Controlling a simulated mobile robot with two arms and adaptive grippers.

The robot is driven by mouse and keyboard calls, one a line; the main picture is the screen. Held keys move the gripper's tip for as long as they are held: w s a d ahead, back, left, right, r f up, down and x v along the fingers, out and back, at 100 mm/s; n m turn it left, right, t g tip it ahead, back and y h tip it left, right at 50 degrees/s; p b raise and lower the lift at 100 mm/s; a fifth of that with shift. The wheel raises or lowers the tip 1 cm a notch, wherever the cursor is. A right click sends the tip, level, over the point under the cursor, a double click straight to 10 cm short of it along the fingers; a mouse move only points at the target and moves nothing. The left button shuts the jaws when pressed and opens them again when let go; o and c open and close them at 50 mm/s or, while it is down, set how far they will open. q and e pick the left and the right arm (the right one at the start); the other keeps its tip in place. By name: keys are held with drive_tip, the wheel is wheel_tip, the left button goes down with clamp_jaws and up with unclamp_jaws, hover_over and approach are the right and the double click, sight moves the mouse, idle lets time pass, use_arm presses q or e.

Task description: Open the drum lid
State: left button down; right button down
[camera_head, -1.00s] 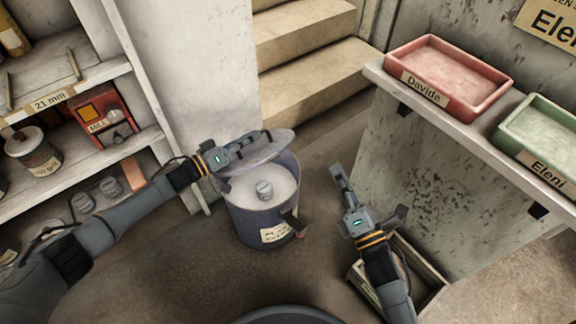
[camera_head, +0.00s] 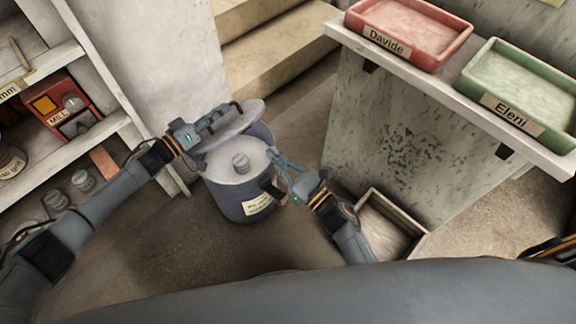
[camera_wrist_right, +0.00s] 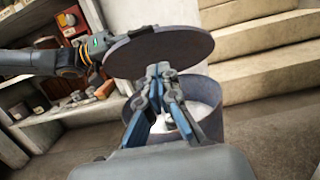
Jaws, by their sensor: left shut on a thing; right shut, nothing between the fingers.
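The blue-grey drum (camera_head: 236,204) stands on the floor with pale powder and a small grey metal piece (camera_head: 240,163) inside. Its round lid (camera_head: 246,116) is tilted up off the opening, toward the back left. My left gripper (camera_head: 222,118) is shut on the lid. The lid (camera_wrist_right: 160,52) also shows from the side in the right wrist view, with the drum (camera_wrist_right: 211,124) below it. My right gripper (camera_head: 277,160) is shut and empty at the drum's right rim. In the wrist view its fingertips (camera_wrist_right: 160,72) partly cover the drum's opening.
Left shelves hold a red mill box (camera_head: 62,104) and small jars. A counter at right carries a red tray (camera_head: 412,52) and a green tray (camera_head: 515,115). A crate (camera_head: 395,228) stands below the counter, right of my right arm. Steps rise behind the drum.

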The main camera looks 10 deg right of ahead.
sight(251, 125)
drive_tip(key=w+a+r, duration=0.3)
drive_tip(key=w, duration=0.1)
drive_tip(key=shift+r, duration=0.35)
use_arm(q)
drive_tip(key=shift+s+f, duration=0.1)
drive_tip(key=shift+f, duration=0.1)
use_arm(e)
drive_tip(key=shift+w+a+r, duration=0.15)
drive_tip(key=shift+w+r, duration=0.05)
drive_tip(key=shift+r, duration=0.25)
drive_tip(key=shift+w+a+r, duration=0.1)
drive_tip(key=shift+w+r, duration=0.1)
drive_tip(key=shift+r, duration=0.25)
use_arm(q)
drive_tip(key=c, duration=1.4)
unclamp_jaws()
drive_tip(key=shift+r, duration=0.1)
use_arm(e)
drive_tip(key=shift+f, duration=0.1)
